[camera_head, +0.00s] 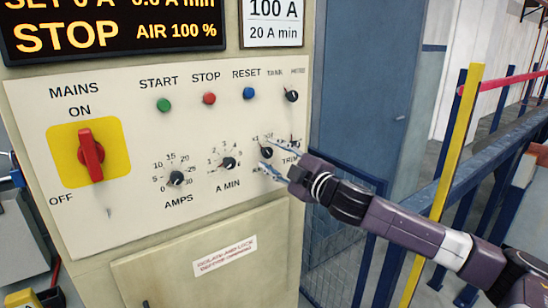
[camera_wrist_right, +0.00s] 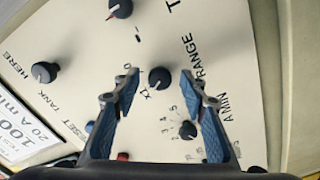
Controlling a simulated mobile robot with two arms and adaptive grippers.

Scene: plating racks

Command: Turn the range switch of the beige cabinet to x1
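The beige cabinet (camera_head: 125,225) has a panel of switches. The range switch (camera_head: 266,153) is a small black knob at the panel's right, marked x1 and x10. In the wrist view the range switch (camera_wrist_right: 160,78) stands between the fingertips of my right gripper (camera_wrist_right: 159,82), with a gap on each side. The x1 mark (camera_wrist_right: 144,97) shows beside the knob; I cannot tell surely where its pointer points. My right gripper (camera_head: 269,154) is open, reaching in from the right at the panel. My left gripper is not in view.
The A MIN knob (camera_head: 229,163), AMPS knob (camera_head: 177,178) and tank selector (camera_head: 291,95) are near. A red mains switch (camera_head: 91,155) is at the left. A blue railing and yellow post (camera_head: 455,145) stand at the right.

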